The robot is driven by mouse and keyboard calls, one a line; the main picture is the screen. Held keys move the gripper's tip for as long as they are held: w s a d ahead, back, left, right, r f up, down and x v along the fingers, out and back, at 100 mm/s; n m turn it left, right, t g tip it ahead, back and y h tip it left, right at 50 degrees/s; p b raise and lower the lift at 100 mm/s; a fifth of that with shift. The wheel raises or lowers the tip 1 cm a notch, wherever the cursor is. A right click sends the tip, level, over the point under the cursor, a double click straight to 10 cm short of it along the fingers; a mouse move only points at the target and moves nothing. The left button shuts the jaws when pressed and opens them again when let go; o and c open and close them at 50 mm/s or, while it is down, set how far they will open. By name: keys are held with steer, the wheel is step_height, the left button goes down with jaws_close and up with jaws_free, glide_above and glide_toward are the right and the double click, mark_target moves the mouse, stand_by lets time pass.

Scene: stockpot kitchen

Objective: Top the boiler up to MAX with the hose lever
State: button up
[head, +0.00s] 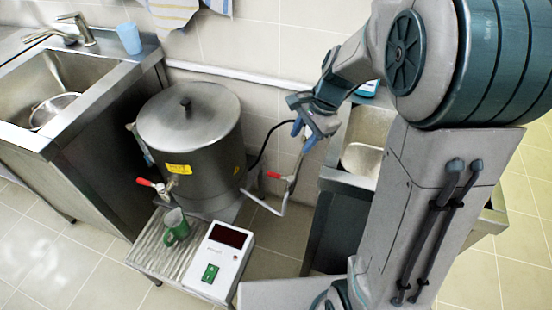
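The boiler (205,135) is a lidded steel pot with yellow labels. A sight tube with a pale blue lower part (141,147) runs along its left side; I cannot read a level or a MAX mark. The hose (288,192) is a grey bent pipe right of the boiler, with a red-tipped lever (273,175). My gripper (303,136) is above the upper end of this pipe, up and right of the red tip. Its two blue-tipped fingers look apart, with nothing seen between them. I cannot tell whether they touch the pipe.
A tap with a red handle (144,181) is at the boiler's front. Sinks flank the boiler; a blue cup (129,38) is at the left one.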

mark_target(275, 174)
steer(key=w+a+f+m+b, duration=0.2)
steer(key=w+f+m, duration=0.1)
steer(key=f, duration=0.6)
steer(key=w+a+f+m+y+b, duration=0.1)
steer(key=w+f+m, duration=0.3)
steer(key=f, duration=0.6)
steer(key=w+a+f+m+b, duration=0.2)
steer(key=w+f+m+b, duration=0.1)
steer(key=f, duration=0.7)
steer(key=shift+w+a+f+m+g+b, duration=0.15)
steer(key=shift+w+m+g+b, duration=0.1)
steer(key=shift+w, duration=0.25)
steer(key=shift+w+a+f+m+g+b, duration=0.15)
steer(key=shift+w+b, duration=0.1)
steer(key=shift+w, duration=0.25)
steer(key=shift+r, duration=0.1)
jaws_close()
